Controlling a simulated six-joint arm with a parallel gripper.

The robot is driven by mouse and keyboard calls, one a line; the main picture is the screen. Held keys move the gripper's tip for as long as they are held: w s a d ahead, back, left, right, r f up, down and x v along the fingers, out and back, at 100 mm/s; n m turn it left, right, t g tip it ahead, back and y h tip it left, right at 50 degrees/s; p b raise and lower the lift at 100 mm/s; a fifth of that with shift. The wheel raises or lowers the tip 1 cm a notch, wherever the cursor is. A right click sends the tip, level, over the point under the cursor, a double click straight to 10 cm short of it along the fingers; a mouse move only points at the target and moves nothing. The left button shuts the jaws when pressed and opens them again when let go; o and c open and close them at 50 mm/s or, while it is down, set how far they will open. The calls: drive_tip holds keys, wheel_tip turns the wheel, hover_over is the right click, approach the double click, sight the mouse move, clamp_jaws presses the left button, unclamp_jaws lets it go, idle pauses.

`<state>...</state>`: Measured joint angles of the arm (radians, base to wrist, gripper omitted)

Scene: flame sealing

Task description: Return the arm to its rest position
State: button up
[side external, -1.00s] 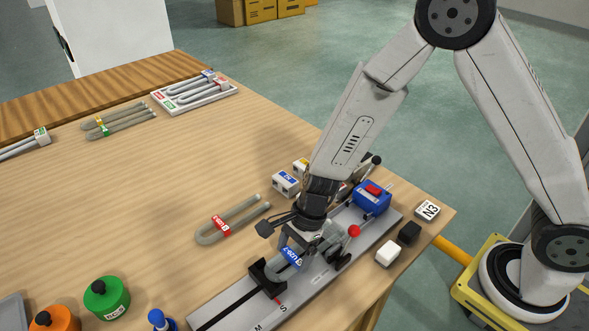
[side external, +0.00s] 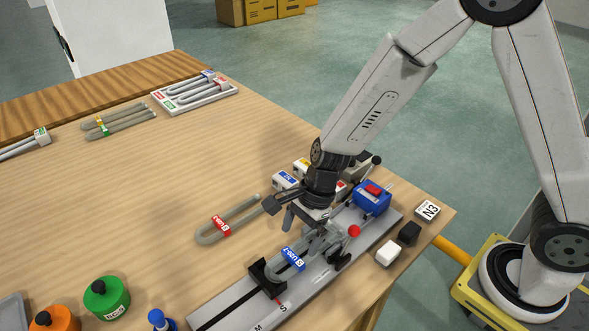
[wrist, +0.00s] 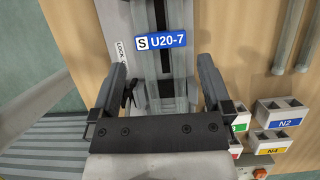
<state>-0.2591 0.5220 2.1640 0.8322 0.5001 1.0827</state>
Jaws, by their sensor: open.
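My gripper (side external: 308,222) is open and empty, just above the grey rail fixture (side external: 225,312) at the front right of the table. A clear U-shaped tube with a blue label, U20-7 (side external: 293,258), lies in the fixture's black holder and clamp. In the wrist view the labelled tube (wrist: 161,41) lies ahead of and between the spread fingers of my gripper (wrist: 163,75). The fingers look apart from it. My wrist hides part of the clamp area in the side view.
A blue device with a red switch (side external: 371,197) stands at the rail's far end. White port blocks (wrist: 284,113) sit close to the wrist. A red-labelled U-tube (side external: 221,226) lies to the left. Bottles (side external: 107,298) stand at front left.

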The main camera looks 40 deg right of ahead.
drive_tip(key=shift+v, duration=1.4)
drive_tip(key=s+d+r+n+t+h, duration=0.1)
drive_tip(key=s+d+r+n+h, duration=0.1)
drive_tip(key=d+n, duration=0.5)
drive_tip(key=s+d+r+n+t+h, duration=0.1)
drive_tip(key=s+d+r+n+h, duration=0.1)
drive_tip(key=s+d+n, duration=0.2)
drive_tip(key=d+n, duration=0.3)
drive_tip(key=n, duration=0.4)
drive_tip(key=shift+s+d+r+t, duration=0.3)
drive_tip(key=shift+s+d+r, duration=0.05)
